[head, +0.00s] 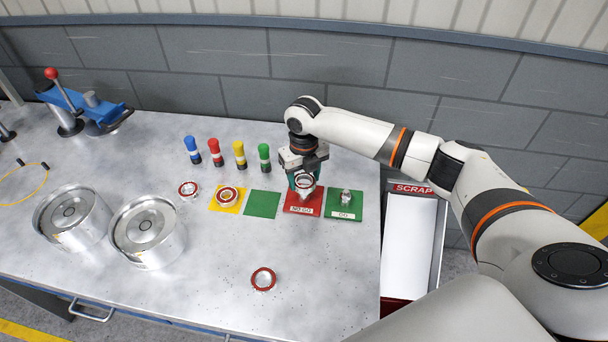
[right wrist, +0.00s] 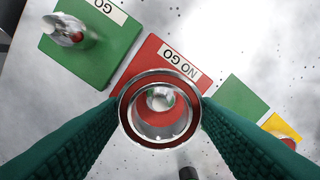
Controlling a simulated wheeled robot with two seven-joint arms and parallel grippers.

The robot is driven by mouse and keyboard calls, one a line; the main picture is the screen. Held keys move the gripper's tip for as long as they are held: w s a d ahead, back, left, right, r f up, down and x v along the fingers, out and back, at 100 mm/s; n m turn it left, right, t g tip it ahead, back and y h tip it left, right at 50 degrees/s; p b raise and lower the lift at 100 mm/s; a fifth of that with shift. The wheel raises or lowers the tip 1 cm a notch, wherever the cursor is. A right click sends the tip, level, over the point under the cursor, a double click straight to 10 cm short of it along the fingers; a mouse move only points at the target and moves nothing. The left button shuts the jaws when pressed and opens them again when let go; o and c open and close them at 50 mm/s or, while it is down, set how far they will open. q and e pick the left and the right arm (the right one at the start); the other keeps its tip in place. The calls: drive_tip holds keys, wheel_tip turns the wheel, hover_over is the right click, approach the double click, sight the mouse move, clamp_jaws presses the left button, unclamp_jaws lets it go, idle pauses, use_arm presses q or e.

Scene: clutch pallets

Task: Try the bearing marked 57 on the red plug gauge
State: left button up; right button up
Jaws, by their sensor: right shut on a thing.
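My right gripper (head: 304,178) is shut on a silver bearing ring (head: 305,185) above the red NO GO plug gauge (head: 301,208). In the right wrist view the ring (right wrist: 125,112) sits between the two green fingers, and the gauge's metal plug (right wrist: 161,98) shows through its bore. The red base (right wrist: 150,62) lies below. I cannot tell whether the ring is around the plug or just over it. No 57 is readable on the ring. The green GO plug gauge (head: 344,212) stands to the right, with its plug bare. My left gripper is not in view.
Red-rimmed bearings lie on the yellow pad (head: 214,205), beside it (head: 188,189), and near the front (head: 263,279). The green pad (head: 262,204) is empty. Several coloured markers (head: 239,155) stand behind. Two metal housings (head: 147,255) are left; the SCRAP tray (head: 408,245) is right.

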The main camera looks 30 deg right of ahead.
drive_tip(key=shift+p, duration=0.35)
idle(0.6)
drive_tip(key=shift+f, duration=0.4)
idle(0.6)
drive_tip(key=o, duration=1.7)
drive_tip(key=shift+r, duration=0.1)
wheel_tip(320, 180, up, 9)
drive_tip(key=p, duration=0.8)
